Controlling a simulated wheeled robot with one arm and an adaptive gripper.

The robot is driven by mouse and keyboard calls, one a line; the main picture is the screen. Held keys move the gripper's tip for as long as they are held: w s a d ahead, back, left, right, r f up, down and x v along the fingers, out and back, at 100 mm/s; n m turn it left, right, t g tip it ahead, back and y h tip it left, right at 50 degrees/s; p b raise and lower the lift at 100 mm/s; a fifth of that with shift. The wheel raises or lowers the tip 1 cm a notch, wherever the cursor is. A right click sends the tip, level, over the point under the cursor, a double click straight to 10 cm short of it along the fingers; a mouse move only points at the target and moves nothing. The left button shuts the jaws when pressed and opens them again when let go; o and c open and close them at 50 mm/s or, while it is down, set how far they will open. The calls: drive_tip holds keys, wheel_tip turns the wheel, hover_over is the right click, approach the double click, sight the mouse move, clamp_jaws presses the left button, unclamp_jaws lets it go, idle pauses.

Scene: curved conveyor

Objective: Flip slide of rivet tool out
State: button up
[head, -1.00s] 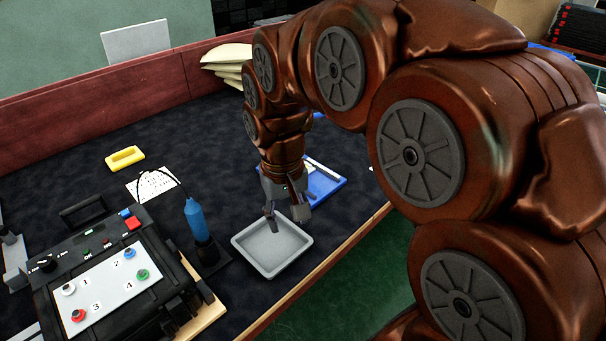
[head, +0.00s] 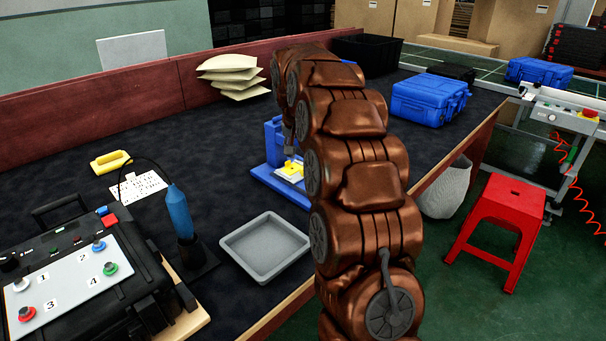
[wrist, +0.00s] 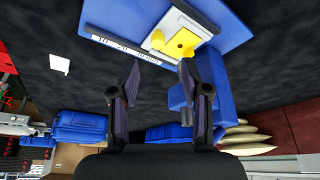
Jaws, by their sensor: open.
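The rivet tool (head: 272,150) stands on the dark table in the middle of the head view. It has a blue base and a blue upright part. A white and yellow slide (head: 291,171) sits on its base, partly hidden by my arm.
An empty grey tray (head: 265,248) is at the table's front edge. A blue screwdriver (head: 180,212) in a stand and a black control box (head: 90,265) are to its left. Blue cases (head: 430,98), a black bin (head: 368,55) and pale bags (head: 232,75) stand farther back. A red stool (head: 500,215) is on the floor.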

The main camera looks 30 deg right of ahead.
sight(303, 168)
drive_tip(key=x, duration=0.8)
drive_tip(key=shift+w+d+f, duration=0.2)
drive_tip(key=shift+d, duration=0.25)
drive_tip(key=shift+c, duration=0.4)
clamp_jaws()
